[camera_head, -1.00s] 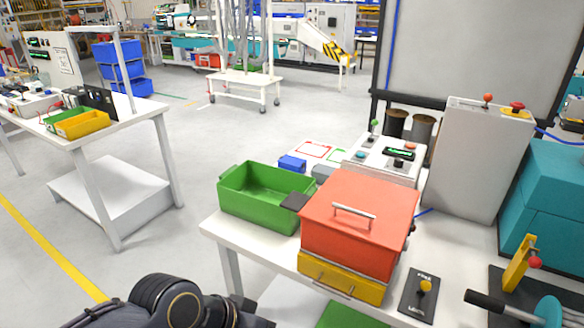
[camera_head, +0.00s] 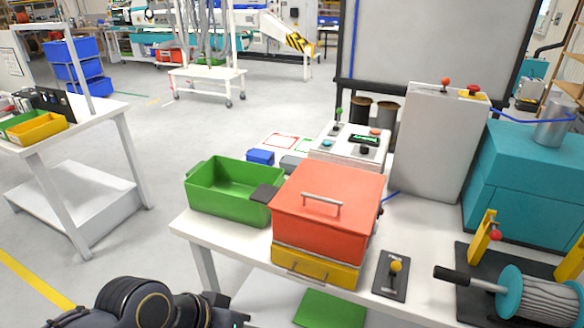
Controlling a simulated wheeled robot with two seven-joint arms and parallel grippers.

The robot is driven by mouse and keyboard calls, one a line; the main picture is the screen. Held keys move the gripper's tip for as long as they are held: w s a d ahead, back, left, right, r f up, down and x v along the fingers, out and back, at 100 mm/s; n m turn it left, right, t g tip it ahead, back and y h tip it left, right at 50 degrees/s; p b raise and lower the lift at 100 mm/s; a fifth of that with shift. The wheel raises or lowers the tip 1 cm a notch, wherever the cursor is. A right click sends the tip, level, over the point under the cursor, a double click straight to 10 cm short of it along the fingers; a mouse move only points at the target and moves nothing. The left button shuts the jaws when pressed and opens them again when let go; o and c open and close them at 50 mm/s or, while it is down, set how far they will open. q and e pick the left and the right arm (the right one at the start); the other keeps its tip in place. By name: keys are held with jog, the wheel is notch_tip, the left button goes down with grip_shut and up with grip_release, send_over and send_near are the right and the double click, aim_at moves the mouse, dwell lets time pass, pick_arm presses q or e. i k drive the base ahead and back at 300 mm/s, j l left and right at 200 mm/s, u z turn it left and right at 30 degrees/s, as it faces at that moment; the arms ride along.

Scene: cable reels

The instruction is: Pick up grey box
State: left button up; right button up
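A small grey box (camera_head: 292,163) lies on the white table behind the red lidded box (camera_head: 327,205). Its lower part is partly hidden by the things in front, and it sits just right of a small blue box (camera_head: 260,157). Behind them, red and green outlined rectangles (camera_head: 281,142) are marked on a white surface. A dark part of my own arm shows at the bottom left, below the table's front edge. Neither gripper's fingers show, and nothing of mine touches the grey box.
A green bin (camera_head: 233,190) stands left of the red box, which sits above a yellow drawer (camera_head: 316,268). A control panel (camera_head: 350,143), a tall light-grey cabinet (camera_head: 432,140) and a cable reel (camera_head: 540,297) stand to the right. Open floor lies left of the table.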

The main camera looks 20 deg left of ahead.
aim_at(288, 170)
jog(key=j+u, duration=0.1)
jog(key=u, duration=0.3)
jog(key=i+j+u, duration=0.2)
jog(key=j+u, duration=0.25)
jog(key=j, duration=0.2)
jog(key=i+j+u, duration=0.25)
jog(key=j+u, duration=0.15)
jog(key=j, duration=0.2)
jog(key=i+j+u, duration=0.75)
jog(key=u, duration=0.15)
jog(key=i+j+u, duration=0.3)
jog(key=i+u, duration=0.15)
jog(key=i+z, duration=0.4)
jog(key=i+j+z, duration=0.2)
jog(key=i+z, duration=0.15)
jog(key=i, duration=0.2)
jog(key=i+l+z, duration=0.2)
jog(key=z, duration=0.2)
jog(key=i+l+z, duration=0.1)
jog(key=i+z, duration=0.6)
jog(key=z, duration=0.15)
jog(key=i+z, duration=0.3)
jog(key=z, duration=0.15)
jog(key=i+j+z, duration=0.25)
jog(key=z, duration=0.15)
jog(key=i+l+z, duration=0.15)
jog(key=i+z, duration=0.2)
jog(key=i+l+z, duration=0.1)
jog(key=i+z, duration=0.65)
jog(key=k, duration=0.1)
